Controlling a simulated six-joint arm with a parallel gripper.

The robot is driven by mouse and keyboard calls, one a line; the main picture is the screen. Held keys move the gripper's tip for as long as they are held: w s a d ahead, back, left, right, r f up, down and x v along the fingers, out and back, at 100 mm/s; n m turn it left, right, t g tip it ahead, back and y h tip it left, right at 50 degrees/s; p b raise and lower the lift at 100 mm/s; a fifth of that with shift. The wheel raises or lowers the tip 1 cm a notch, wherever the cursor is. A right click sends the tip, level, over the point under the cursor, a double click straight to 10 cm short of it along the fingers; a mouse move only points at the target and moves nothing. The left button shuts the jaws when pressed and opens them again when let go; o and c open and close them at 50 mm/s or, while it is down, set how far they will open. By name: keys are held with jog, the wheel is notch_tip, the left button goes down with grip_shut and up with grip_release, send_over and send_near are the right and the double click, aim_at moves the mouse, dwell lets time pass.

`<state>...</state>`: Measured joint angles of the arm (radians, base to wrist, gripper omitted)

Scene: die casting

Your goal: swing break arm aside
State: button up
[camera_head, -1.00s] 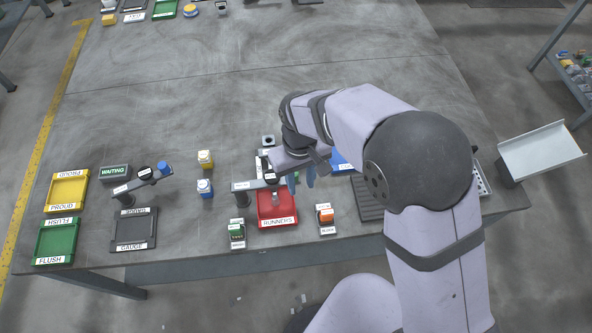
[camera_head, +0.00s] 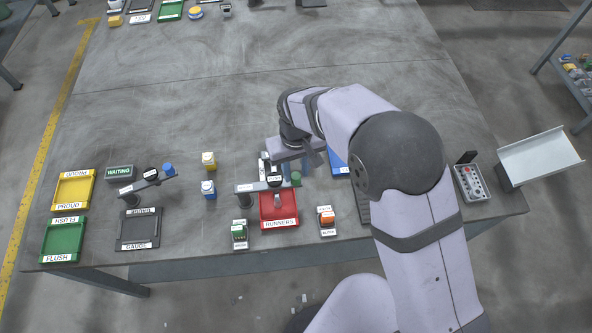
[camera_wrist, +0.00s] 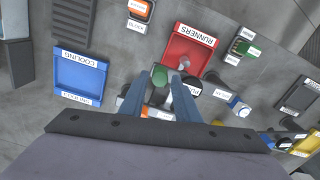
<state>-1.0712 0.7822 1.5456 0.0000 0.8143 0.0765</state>
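The break arm (camera_head: 262,186) is a grey bar on a dark post, with a black round piece and a green knob (camera_head: 296,179) at its right end. It reaches across the back of the red RUNNERS tray (camera_head: 279,222). My gripper (camera_head: 313,158) is open and empty, above and just behind the knob in the head view. In the wrist view the green knob (camera_wrist: 160,77) shows between and beyond the two blue-grey fingers (camera_wrist: 157,88). The fingers do not appear to touch it. Part of the break station behind the bar is hidden by my gripper.
A second bar with a blue knob (camera_head: 168,170) stands at the left by the GAUGE tray (camera_head: 139,229). Yellow-capped (camera_head: 209,161) and blue-capped (camera_head: 208,189) bottles stand between them. A blue COOLING tray (camera_wrist: 80,78) lies beside the station. A control box (camera_head: 470,182) is at the right.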

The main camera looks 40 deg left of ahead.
jog(key=shift+f+p, duration=0.3)
jog(key=shift+f, duration=0.85)
jog(key=shift+c, duration=0.2)
grip_shut()
jog(key=shift+w+a, duration=0.1)
